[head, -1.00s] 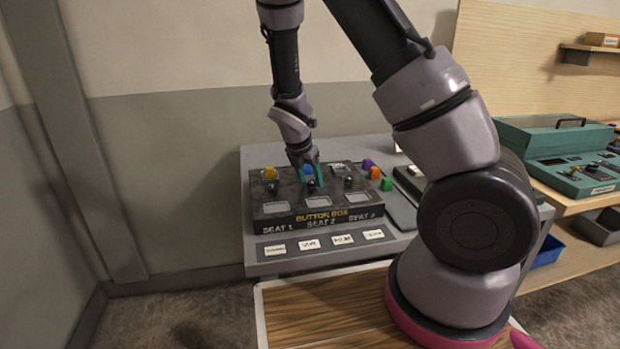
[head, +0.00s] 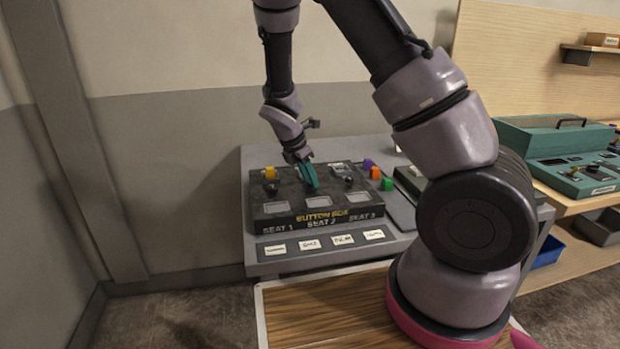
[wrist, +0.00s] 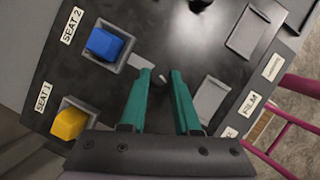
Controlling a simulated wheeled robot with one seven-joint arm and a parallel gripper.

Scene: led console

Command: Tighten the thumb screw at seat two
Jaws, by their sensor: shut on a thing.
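The button box (head: 290,218) lies on the grey console, with seats 1, 2 and 3 labelled along its front. My gripper (head: 313,186) is down at seat two, with its teal fingers between the blue button and the seat two window (head: 318,202). In the wrist view my gripper (wrist: 160,72) is shut on the seat two thumb screw, which the fingers mostly hide. The blue button (wrist: 103,43) sits in its socket beside the fingers; in the head view the gripper covers it.
The yellow button (head: 270,173) and a black screw (head: 274,187) are at seat one. Another black screw (head: 349,182) stands at seat three. Loose purple (head: 367,164), orange (head: 375,173) and green (head: 387,184) buttons lie right of the box. Cards (head: 310,244) line the front.

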